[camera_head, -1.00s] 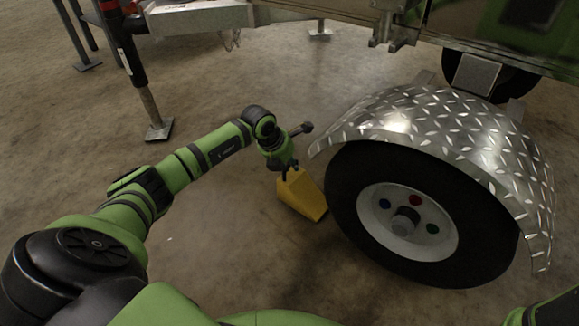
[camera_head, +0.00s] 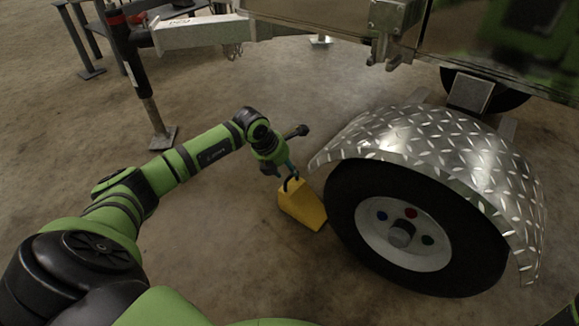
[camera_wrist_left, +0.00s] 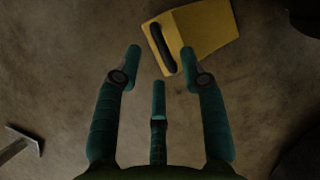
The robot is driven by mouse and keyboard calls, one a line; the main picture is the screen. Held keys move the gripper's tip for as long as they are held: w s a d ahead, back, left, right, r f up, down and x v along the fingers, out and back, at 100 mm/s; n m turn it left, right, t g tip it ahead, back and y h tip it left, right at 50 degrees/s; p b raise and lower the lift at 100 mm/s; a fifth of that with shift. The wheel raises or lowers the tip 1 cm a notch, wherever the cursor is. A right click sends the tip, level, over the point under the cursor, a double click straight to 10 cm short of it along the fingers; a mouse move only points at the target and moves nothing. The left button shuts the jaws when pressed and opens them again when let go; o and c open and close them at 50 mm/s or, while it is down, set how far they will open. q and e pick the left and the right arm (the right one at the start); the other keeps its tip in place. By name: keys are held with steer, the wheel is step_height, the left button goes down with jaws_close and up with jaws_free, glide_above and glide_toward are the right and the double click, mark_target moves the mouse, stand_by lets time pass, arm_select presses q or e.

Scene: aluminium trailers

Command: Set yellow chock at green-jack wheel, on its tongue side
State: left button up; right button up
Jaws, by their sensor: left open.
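The yellow chock (camera_head: 303,207) sits on the floor at the left side of the trailer wheel (camera_head: 418,228), close to the tyre; the head view does not show clearly whether they touch. Its black handle (camera_head: 290,184) is on the side toward my gripper. My left gripper (camera_head: 283,176) is just above and beside the handle. In the left wrist view its fingers (camera_wrist_left: 160,65) are spread and empty, and the chock (camera_wrist_left: 202,32) lies beyond the fingertips, its handle (camera_wrist_left: 163,48) between them but not held. My right gripper is not in view.
A diamond-plate fender (camera_head: 430,140) arches over the wheel. The trailer tongue (camera_head: 200,32) and a jack post with red and black bands (camera_head: 130,65) stand at upper left, its foot (camera_head: 163,138) on the floor. The floor left of the chock is clear.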

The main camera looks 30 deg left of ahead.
arm_select(q)
steer(key=p+v, duration=0.3)
steer(key=v, duration=0.4)
steer(key=shift+s+r, duration=0.1)
stand_by(1.2)
